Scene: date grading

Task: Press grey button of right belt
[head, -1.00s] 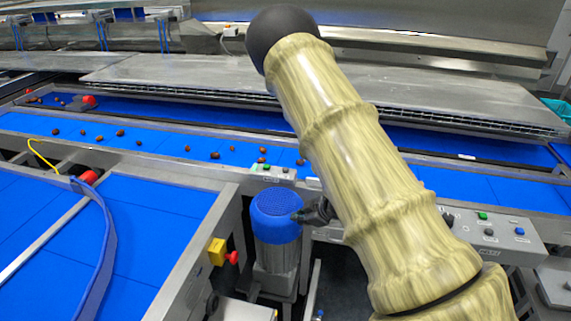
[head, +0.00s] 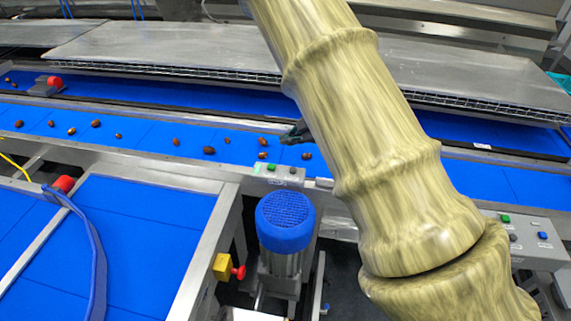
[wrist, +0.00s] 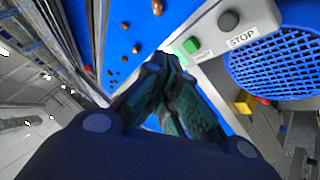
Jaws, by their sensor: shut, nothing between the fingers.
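A small control box (head: 265,181) stands on the near rail of the belt with dates. It carries a green button (head: 271,168) and a grey button (head: 293,171). In the wrist view the grey button (wrist: 228,20) is dark, beside a STOP label, and the green button (wrist: 190,46) is nearer my fingers. My gripper (head: 290,135) is shut and empty, above the blue belt just beyond the box, partly hidden by my arm. In the wrist view my gripper (wrist: 160,82) has its fingertips together, apart from both buttons.
A blue-topped motor (head: 286,222) stands below the box. A yellow box with a red knob (head: 224,266) is left of it. Another panel (head: 535,255) with several buttons is at right, partly behind my arm. Several dates (head: 96,124) lie on the blue belt (head: 150,137).

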